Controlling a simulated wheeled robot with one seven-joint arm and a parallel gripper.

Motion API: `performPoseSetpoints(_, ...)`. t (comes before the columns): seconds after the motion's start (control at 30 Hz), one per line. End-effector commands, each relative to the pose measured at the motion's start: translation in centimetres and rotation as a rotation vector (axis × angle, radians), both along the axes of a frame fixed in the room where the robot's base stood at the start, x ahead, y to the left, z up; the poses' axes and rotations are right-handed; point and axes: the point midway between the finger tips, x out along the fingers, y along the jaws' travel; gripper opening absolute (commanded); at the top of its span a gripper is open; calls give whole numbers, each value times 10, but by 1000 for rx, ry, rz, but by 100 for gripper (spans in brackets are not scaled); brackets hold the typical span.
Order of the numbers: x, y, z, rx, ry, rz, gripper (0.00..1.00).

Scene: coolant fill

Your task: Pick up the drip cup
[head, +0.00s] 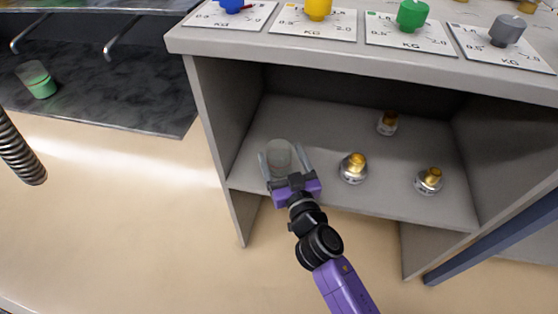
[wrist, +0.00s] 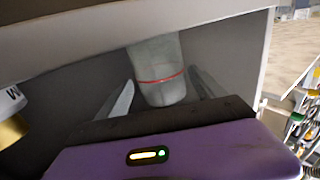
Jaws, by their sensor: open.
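A pale translucent cup (head: 279,155), which looks like the drip cup, stands upright on the left front part of the cabinet's inner shelf. My gripper (head: 283,156) reaches into the cabinet from the front, its fingers open on either side of this cup. In the wrist view the cup (wrist: 162,78) has a red line around it and sits between the spread fingertips of my gripper (wrist: 161,86). A gap shows beside the cup at each finger, and I cannot tell of any contact. The lower part of the cup is partly hidden by my gripper.
The shelf (head: 300,115) also holds several silver, brass-topped fittings (head: 353,168) to the right of the cup. The cabinet's top overhangs it, with coloured weights on cards (head: 412,16).

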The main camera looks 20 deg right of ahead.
Motion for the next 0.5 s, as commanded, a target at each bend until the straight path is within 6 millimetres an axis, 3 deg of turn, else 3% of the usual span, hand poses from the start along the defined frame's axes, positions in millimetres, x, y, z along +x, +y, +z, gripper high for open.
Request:
performPoseSetpoints(0.23,35,0,0,0,-1,0,79)
performPoseSetpoints(0.5,45,-2,-1,0,0,0,79)
